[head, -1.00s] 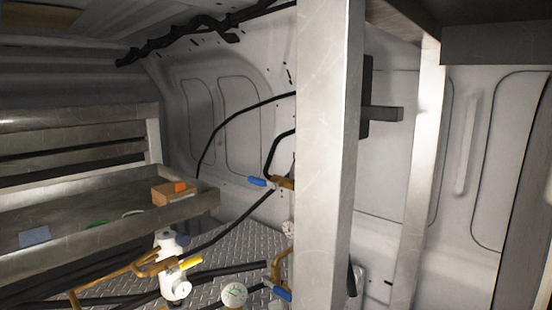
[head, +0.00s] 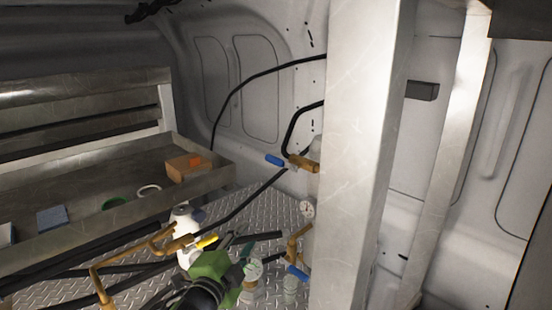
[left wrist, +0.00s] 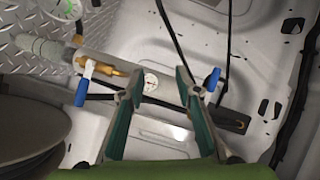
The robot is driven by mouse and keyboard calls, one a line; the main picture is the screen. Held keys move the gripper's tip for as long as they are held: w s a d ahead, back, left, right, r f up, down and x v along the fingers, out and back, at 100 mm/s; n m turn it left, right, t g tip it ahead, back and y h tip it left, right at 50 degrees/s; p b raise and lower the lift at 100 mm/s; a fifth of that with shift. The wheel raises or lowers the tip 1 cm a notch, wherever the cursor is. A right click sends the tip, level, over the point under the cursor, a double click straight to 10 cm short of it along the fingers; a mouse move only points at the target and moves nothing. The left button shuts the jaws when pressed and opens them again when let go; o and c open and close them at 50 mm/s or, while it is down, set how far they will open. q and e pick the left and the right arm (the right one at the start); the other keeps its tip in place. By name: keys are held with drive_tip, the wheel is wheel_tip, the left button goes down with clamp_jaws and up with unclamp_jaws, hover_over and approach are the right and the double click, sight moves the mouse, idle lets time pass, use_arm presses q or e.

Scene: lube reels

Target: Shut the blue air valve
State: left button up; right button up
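Two blue-handled valves show in the head view. The upper blue handle (head: 275,160) sticks out left from a brass fitting (head: 303,163) beside the metal post. The lower blue handle (head: 297,272) slants down from brass pipework near the floor. Which one is the air valve, I cannot tell. My left gripper (head: 238,245) is green, left of the lower valve and below the upper one. In the left wrist view it (left wrist: 158,75) is open and empty, with one blue handle (left wrist: 84,88) left of the fingers and another (left wrist: 212,80) just right of them. My right gripper is out of view.
A yellow-handled valve (head: 207,241) on brass piping is beside my left gripper. A gauge (head: 307,209) stands near the post (head: 362,150), which blocks the view to the right. A metal shelf (head: 120,222) is at left. Black hoses cross the treadplate floor.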

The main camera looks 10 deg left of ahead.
sight(274, 163)
use_arm(q)
wheel_tip(274, 163, up, 12)
drive_tip(key=w+d+m+t+h, duration=0.2)
drive_tip(key=w+m+t, duration=0.1)
drive_tip(key=m, duration=0.2)
drive_tip(key=p+x, duration=0.5)
drive_tip(key=x, duration=0.6)
drive_tip(key=shift+w+d, duration=0.1)
drive_tip(key=shift+w, duration=0.3)
drive_tip(key=shift+p+x, duration=0.35)
drive_tip(key=shift+x, duration=0.4)
drive_tip(key=shift+f, duration=0.2)
clamp_jaws()
